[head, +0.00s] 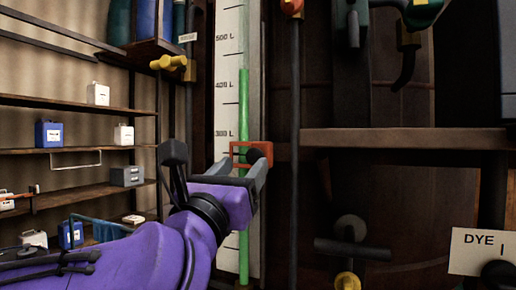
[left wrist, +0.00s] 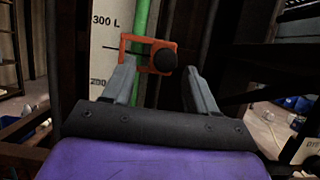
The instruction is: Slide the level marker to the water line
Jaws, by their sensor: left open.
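The level marker (head: 239,148) is an orange-red frame with a black knob, set across the white scale board (head: 229,60) a little below the 300 L mark. It also shows in the left wrist view (left wrist: 127,43), with its knob (left wrist: 165,61) facing me. A green column (head: 244,105) runs up the board, and its top is a little above the 400 L label. My left gripper (head: 248,158) is open at the marker. In the left wrist view its fingers (left wrist: 160,68) stand either side of the knob; I cannot tell whether they touch it. My right gripper is not in view.
A dark pipe (head: 294,130) runs upright just right of the board. A wooden ledge (head: 400,138) juts out further right, above a DYE sign (head: 483,250). A yellow valve (head: 170,63) is at upper left. Shelves (head: 75,108) with containers stand at the left.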

